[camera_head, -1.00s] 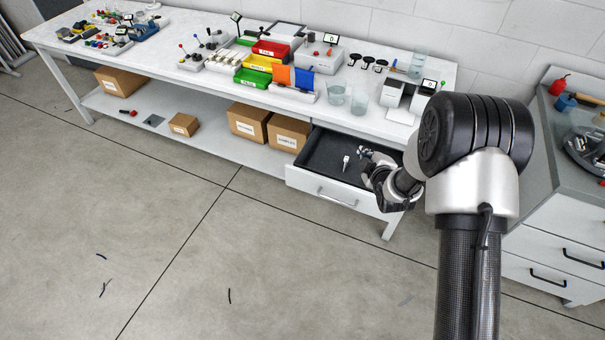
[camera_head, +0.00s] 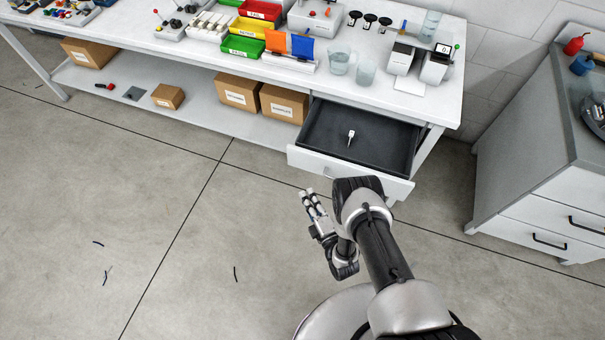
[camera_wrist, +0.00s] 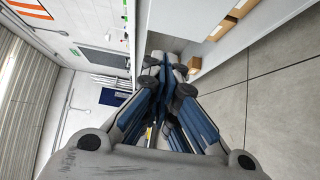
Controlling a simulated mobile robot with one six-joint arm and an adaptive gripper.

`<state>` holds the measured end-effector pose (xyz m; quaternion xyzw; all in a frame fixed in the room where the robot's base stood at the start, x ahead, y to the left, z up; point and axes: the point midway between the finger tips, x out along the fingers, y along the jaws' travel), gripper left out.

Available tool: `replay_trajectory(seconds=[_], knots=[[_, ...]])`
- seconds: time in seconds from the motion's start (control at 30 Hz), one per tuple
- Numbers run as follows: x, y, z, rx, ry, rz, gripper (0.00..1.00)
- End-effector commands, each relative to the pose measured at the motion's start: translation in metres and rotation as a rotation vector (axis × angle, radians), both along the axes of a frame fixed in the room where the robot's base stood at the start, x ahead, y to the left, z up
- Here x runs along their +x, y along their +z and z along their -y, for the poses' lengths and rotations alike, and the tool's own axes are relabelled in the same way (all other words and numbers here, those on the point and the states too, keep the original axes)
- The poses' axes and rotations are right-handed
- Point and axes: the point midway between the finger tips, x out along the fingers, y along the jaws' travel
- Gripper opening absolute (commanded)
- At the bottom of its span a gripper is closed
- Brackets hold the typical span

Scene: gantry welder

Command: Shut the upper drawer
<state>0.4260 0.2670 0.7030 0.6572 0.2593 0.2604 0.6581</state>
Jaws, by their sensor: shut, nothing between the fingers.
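The drawer (camera_head: 306,158) under the right end of the workbench is pulled out. Its dark inside holds one small white item (camera_head: 351,134). In the wrist view the closed fingers (camera_wrist: 168,64) point towards white panels. I cannot tell there whether they touch anything.
The white workbench (camera_head: 180,50) carries bins, glass beakers (camera_head: 366,71) and devices above the drawer. Cardboard boxes (camera_head: 284,103) sit on its lower shelf, left of the drawer. A grey cabinet (camera_head: 520,150) with shut drawers stands at right.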

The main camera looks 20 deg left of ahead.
Motion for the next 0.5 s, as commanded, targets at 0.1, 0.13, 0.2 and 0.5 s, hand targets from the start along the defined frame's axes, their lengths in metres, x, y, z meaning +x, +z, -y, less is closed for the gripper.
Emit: replay_trajectory(seconds=[0.1,0.13,0.2,0.5], knots=[[0.015,0.0,-0.015,0.003,0.002,0.004,0.0],[0.02,0.0,-0.019,0.003,0.003,0.004,0.0],[0.032,0.0,-0.03,0.003,0.001,0.006,0.0],[0.08,-0.001,-0.061,0.004,-0.005,0.001,0.0]])
